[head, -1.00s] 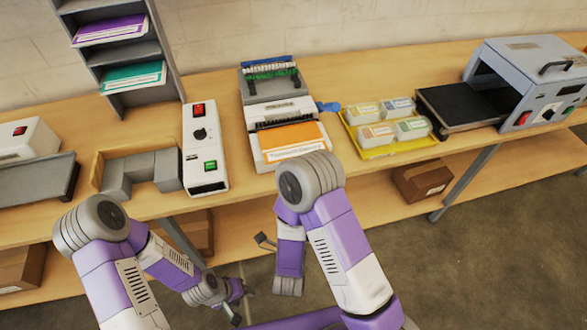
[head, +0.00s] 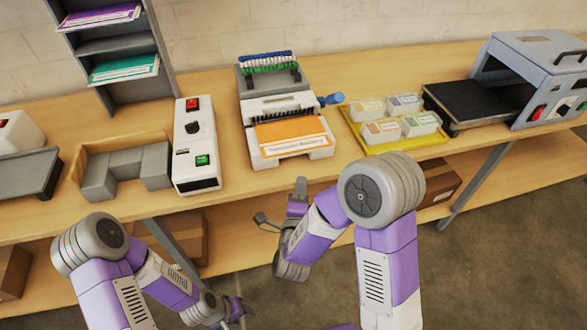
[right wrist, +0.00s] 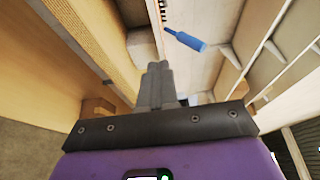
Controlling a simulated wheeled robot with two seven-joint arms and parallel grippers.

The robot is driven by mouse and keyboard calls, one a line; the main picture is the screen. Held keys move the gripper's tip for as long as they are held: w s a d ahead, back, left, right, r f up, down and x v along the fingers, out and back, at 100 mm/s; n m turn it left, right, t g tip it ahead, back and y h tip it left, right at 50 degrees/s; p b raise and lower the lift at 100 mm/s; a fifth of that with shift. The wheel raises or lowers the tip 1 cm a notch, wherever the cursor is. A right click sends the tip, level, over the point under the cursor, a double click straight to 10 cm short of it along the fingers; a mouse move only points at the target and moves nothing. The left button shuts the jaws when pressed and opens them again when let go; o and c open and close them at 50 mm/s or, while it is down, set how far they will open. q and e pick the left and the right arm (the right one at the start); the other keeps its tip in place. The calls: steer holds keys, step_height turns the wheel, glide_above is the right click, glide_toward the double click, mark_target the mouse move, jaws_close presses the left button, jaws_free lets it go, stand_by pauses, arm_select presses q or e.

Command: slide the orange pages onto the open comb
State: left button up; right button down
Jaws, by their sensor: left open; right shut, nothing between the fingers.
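The orange pages (head: 290,130) lie flat on the front of the white binding machine (head: 318,150), with a pale lettered strip along their near edge. The open comb, green (head: 270,68), sits at the machine's top rear. My right gripper (head: 300,184) is shut and empty, in front of the bench edge and below the pages, not touching them. Its closed fingers (right wrist: 156,80) show in the right wrist view, with the machine's blue handle (right wrist: 186,40) beyond. My left gripper (head: 240,308) is open, low in front of the bench and far from the pages.
A white control box (head: 195,150) stands left of the machine. Right of it are a yellow tray (head: 395,148) of small boxes and a grey laminator (head: 530,75). A shelf rack (head: 125,90) stands back left. Bench (head: 240,180) is bare in front of the machine.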

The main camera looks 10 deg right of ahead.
mark_target(295, 154)
steer(key=w, duration=0.7)
steer(key=shift+w+d, duration=0.15)
steer(key=shift+d, duration=0.05)
arm_select(q)
steer(key=shift+r, duration=0.3)
arm_select(e)
steer(key=shift+w+a, duration=0.25)
steer(key=shift+w, duration=0.25)
